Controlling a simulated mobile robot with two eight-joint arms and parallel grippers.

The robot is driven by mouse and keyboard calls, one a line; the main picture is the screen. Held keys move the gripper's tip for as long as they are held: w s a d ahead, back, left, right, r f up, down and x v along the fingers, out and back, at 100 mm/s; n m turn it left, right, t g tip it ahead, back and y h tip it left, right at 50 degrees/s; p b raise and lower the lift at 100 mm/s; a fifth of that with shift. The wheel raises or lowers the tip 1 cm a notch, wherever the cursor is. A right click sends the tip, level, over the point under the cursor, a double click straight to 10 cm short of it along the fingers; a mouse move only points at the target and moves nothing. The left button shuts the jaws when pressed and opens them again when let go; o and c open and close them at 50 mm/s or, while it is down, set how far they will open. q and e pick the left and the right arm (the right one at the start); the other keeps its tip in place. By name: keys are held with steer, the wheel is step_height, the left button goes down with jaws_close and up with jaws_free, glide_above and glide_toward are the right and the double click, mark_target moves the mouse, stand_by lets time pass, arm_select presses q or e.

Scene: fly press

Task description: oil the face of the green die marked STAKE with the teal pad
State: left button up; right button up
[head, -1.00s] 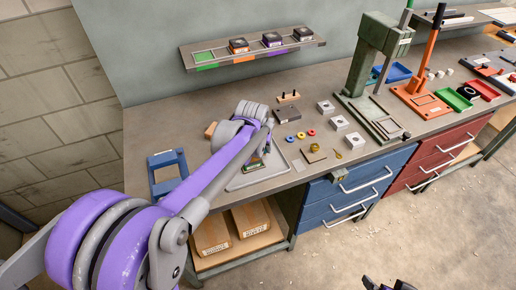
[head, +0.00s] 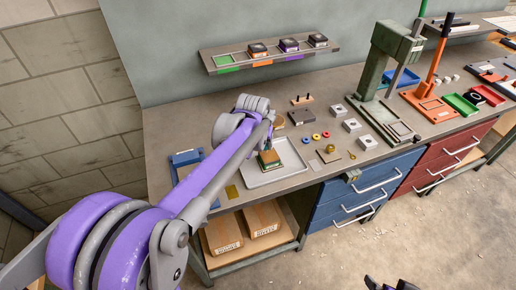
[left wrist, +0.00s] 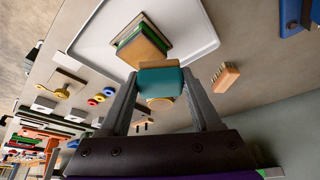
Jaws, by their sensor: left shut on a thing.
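My left gripper (left wrist: 158,92) is shut on the teal pad (left wrist: 162,82), which has a round wooden knob between the fingers. The green die (left wrist: 135,40) sits in the pale tray (left wrist: 95,27), with a tan face turned toward the pad in the left wrist view. The pad appears very near that face; I cannot tell whether they touch. In the head view the die (head: 268,160) stands in the tray (head: 290,172) beneath my left gripper, partly covered by it. The STAKE marking is not readable. A dark part at the bottom edge seems to be my right gripper (head: 386,284).
A wooden brush (left wrist: 225,76) lies beside the tray. A blue stand (head: 184,158) is left of my arm. Small rings, blocks and a dark plate (head: 302,116) lie to the right. The green press (head: 392,45) stands further right. A shelf (head: 272,58) holds several dies.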

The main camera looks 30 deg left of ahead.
arm_select(q)
step_height(320, 180, up, 3)
steer(key=shift+s+a+f+p, duration=0.1)
steer(key=shift+a+p, duration=0.05)
steer(key=shift+p, duration=0.4)
steer(key=shift+r+p, duration=0.3)
steer(key=shift+r, duration=0.45)
arm_select(e)
step_height(320, 180, up, 3)
steer(key=shift+a, duration=0.1)
